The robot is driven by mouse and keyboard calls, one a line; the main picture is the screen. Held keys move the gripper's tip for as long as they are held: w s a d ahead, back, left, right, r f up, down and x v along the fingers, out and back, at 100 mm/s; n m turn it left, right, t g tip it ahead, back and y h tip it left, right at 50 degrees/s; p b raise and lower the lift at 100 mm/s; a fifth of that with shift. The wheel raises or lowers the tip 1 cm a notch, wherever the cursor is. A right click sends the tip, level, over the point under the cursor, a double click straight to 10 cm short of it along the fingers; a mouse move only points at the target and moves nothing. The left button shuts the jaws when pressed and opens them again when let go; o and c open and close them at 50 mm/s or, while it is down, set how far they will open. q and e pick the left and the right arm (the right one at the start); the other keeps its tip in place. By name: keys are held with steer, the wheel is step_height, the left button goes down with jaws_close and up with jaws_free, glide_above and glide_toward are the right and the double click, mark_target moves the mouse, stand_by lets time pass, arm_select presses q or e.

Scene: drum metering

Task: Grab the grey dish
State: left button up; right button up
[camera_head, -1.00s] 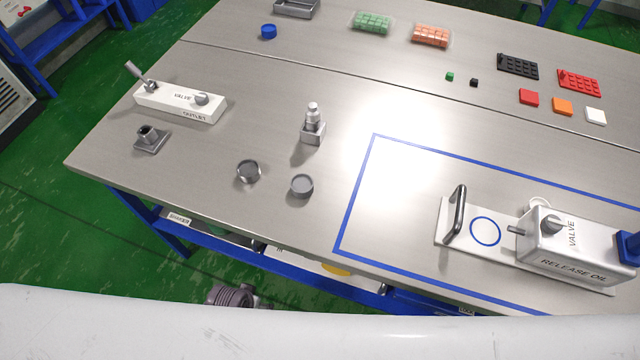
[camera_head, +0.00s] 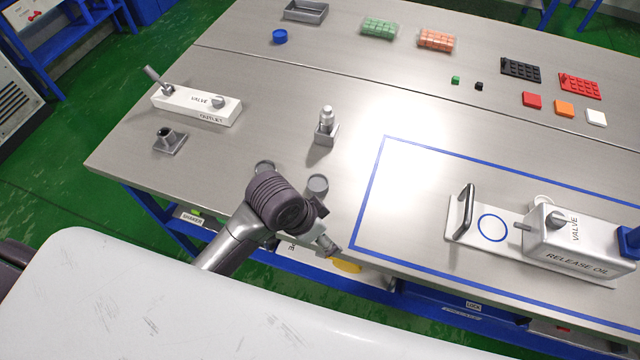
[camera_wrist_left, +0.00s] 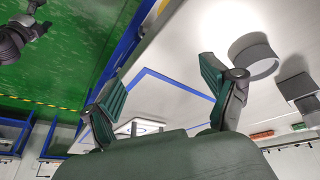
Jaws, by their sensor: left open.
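Two small round grey dishes lie on the steel table near its front edge in the head view. My left arm partly covers the left one (camera_head: 264,166) and the lower part of the right one (camera_head: 317,184). My left gripper (camera_head: 326,226) is low over the front edge, just in front of the right dish. In the left wrist view the left gripper (camera_wrist_left: 158,74) is open with nothing between its fingers. One grey dish (camera_wrist_left: 253,54) shows there, just right of the right finger; I cannot tell whether they touch. My right gripper is not in view.
A metal bottle on a square base (camera_head: 326,125) stands behind the dishes. A grey socket (camera_head: 170,140) and white valve block (camera_head: 197,104) are at left. A blue outline (camera_head: 372,185) and the release oil unit (camera_head: 565,243) are at right. The table between is clear.

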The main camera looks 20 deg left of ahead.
arm_select(q)
steer(key=w+d+m, duration=0.1)
steer(key=w+d+r+m, duration=0.1)
steer(key=w, duration=0.1)
steer(key=shift+w+r+g, duration=0.1)
steer(key=shift+r+g, duration=0.1)
steer(key=shift+g, duration=0.1)
steer(key=w+a+r+m+g+y, duration=0.1)
steer(key=w+a+r+m+y, duration=0.1)
steer(key=w+a+r, duration=0.25)
steer(key=w+a+r+m+g+y, duration=0.1)
steer(key=w+a+r+m, duration=0.25)
steer(key=w, duration=0.25)
steer(key=p, duration=0.1)
glide_above(318, 182)
steer(key=shift+n, duration=0.45)
step_height(318, 182, down, 8)
steer(key=shift+s+f, duration=0.1)
steer(key=shift+s, duration=0.05)
step_height(318, 182, down, 4)
steer(key=shift+f+p, duration=0.15)
steer(key=shift+p, duration=0.8)
steer(key=shift+f, duration=0.5)
steer(key=c, duration=1.2)
steer(key=shift+r, duration=0.1)
steer(key=shift+c, duration=0.2)
